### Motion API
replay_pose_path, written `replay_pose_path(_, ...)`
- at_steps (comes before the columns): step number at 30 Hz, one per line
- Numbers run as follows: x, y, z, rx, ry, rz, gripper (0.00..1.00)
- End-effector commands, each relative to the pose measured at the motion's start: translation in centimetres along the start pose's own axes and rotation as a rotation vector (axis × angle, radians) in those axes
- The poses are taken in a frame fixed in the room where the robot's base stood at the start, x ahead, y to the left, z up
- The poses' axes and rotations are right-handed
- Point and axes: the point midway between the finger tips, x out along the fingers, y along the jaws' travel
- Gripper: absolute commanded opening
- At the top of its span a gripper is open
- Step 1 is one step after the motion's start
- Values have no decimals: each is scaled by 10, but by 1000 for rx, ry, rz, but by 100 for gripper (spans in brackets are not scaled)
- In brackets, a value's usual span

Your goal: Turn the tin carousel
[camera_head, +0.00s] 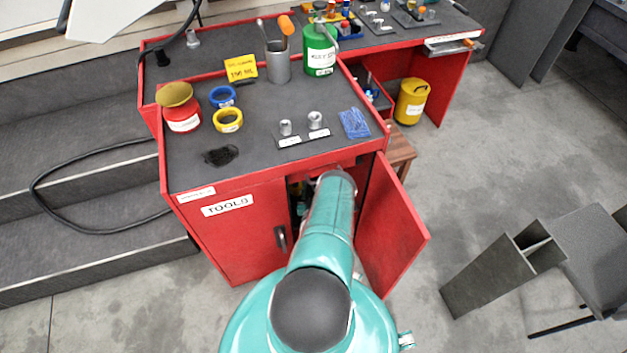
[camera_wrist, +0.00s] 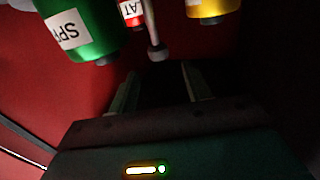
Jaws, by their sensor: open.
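In the wrist view, a green tin (camera_wrist: 88,22) with a white label, a red tin (camera_wrist: 131,12) and a yellow tin (camera_wrist: 207,9) show at the top, cut off by the frame. A grey rod with a rounded end (camera_wrist: 156,45) stands between the red and yellow tins. These look like the tin carousel, but its base is not clear. My gripper (camera_wrist: 159,76) is open, its two fingers apart and pointing towards the rod's end. I see nothing held between them. In the head view, my arm reaches into the red tool cabinet (camera_head: 240,240), and my gripper is hidden.
The cabinet's right door (camera_head: 395,228) stands open beside my arm; the left one is shut. Red walls (camera_wrist: 45,90) surround the dark inside. Tins and tape rolls (camera_head: 228,120) stand on the cabinet top. Floor at right is clear up to a dark grey chair (camera_head: 590,245).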

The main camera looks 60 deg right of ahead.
Motion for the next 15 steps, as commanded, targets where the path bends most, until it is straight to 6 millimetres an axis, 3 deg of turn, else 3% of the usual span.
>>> replay_pose_path(7, 44, 1, 0, -1, 2, 3, 49)
replay_pose_path(15, 58, 1, 0, -1, 0, 3, 49)
